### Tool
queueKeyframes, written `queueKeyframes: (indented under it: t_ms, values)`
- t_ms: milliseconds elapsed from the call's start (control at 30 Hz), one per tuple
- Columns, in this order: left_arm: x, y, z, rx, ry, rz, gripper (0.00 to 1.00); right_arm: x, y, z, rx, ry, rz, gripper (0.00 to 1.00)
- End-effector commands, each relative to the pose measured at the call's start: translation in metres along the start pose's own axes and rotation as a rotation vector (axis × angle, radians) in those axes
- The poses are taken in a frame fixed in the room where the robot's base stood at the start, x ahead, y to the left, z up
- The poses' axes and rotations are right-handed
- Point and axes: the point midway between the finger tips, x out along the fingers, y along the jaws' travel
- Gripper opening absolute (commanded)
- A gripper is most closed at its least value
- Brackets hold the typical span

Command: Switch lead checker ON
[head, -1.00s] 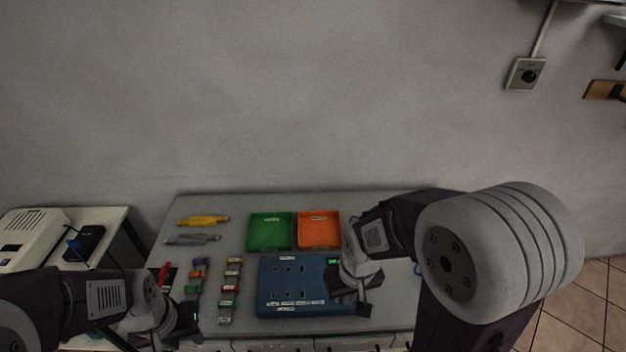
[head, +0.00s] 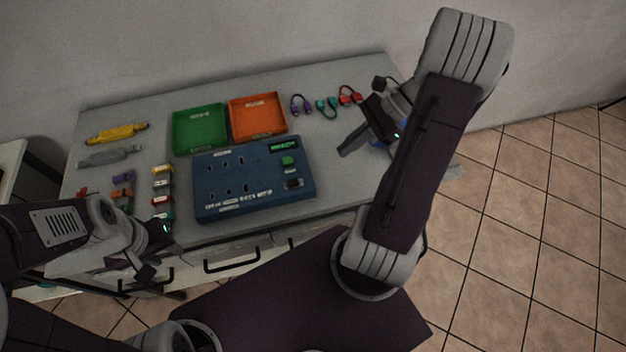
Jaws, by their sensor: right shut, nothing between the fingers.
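The blue lead checker (head: 225,195) lies on the grey table in the head view, with several dark sockets on its face. A small lit green display (head: 284,147) is at its upper right; its text is too small to read. Below that are a green button-like part (head: 288,161) and a black switch-like part (head: 293,183); I cannot tell the switch's position. My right gripper (head: 352,144) is shut and empty, to the right of the checker and apart from it. My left gripper (head: 147,255) is at the table's front left edge; its jaw opening is unclear.
A green tray (head: 176,136) and an orange tray (head: 234,120) stand behind the checker. Purple (head: 301,105), teal (head: 327,108) and red (head: 349,95) leads lie at the back right. Yellow (head: 117,133) and grey (head: 110,156) tools and several coloured pieces (head: 162,184) lie left.

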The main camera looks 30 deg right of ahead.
Motion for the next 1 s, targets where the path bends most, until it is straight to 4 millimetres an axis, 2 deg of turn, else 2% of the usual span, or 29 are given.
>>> queueKeyframes:
  t_ms: [33,100,400,533,667,1000]
  values:
    - [0.008,0.0,0.001,0.0,0.0,0.0,0.36,0.002,0.003,-0.012,0.025,-0.005,-0.017,0.0]
    - [0.008,0.0,0.001,0.0,0.0,0.0,0.36,-0.002,0.005,-0.017,0.042,-0.006,-0.032,0.0]
    - [0.007,0.0,0.001,0.0,0.001,0.0,0.36,-0.004,0.006,-0.017,0.044,-0.003,-0.036,0.0]
    - [0.009,0.0,0.001,0.0,0.001,0.0,0.36,0.004,0.005,-0.017,0.043,-0.005,-0.034,0.0]
    - [0.014,0.0,0.001,0.0,0.001,0.0,0.36,0.028,0.005,-0.017,0.043,-0.006,-0.03,0.0]
    - [0.029,-0.001,0.003,0.0,0.0,0.0,0.36,0.102,0.003,-0.018,0.043,-0.004,-0.029,0.0]
